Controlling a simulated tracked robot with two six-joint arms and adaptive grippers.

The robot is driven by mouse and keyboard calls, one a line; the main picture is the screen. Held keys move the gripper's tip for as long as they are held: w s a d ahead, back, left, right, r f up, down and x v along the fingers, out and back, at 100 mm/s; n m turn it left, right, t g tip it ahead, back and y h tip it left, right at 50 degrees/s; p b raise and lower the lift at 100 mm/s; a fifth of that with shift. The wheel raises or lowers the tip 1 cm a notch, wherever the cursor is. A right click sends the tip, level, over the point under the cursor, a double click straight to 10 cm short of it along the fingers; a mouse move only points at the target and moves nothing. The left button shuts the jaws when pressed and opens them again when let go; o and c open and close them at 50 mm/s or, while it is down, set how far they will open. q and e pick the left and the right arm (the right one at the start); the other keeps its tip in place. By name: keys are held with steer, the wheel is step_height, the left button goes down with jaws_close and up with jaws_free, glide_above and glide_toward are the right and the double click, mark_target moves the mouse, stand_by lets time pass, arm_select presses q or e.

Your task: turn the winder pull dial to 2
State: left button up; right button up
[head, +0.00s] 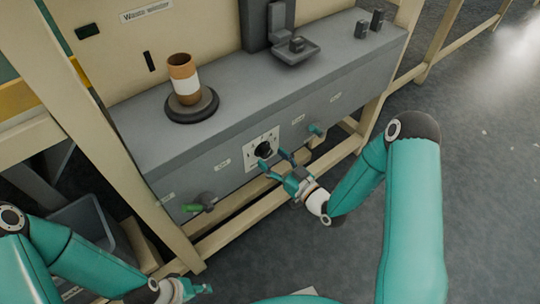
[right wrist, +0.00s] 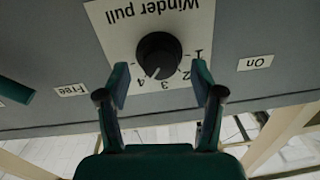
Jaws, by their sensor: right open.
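The winder pull dial (head: 264,149) is a round black knob on a white plate on the front of the grey bench. In the right wrist view the dial (right wrist: 158,55) appears upside down with its scale of numbers. Its pale pointer mark lies toward the 3 and 4 side, seemingly between them. My right gripper (head: 274,160) is open in front of the dial, its fingertips (right wrist: 161,82) spread to either side and apart from the knob. My left gripper (head: 200,288) is low at the bottom left, far from the dial; its opening is unclear.
A brown roll (head: 183,80) stands on a dark disc on the bench top. A beige rail (head: 245,217) runs below the panel.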

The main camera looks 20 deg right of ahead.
steer(key=shift+x, duration=0.85)
steer(key=shift+c, duration=0.4)
steer(key=c, duration=1.1)
steer(key=shift+o, duration=0.2)
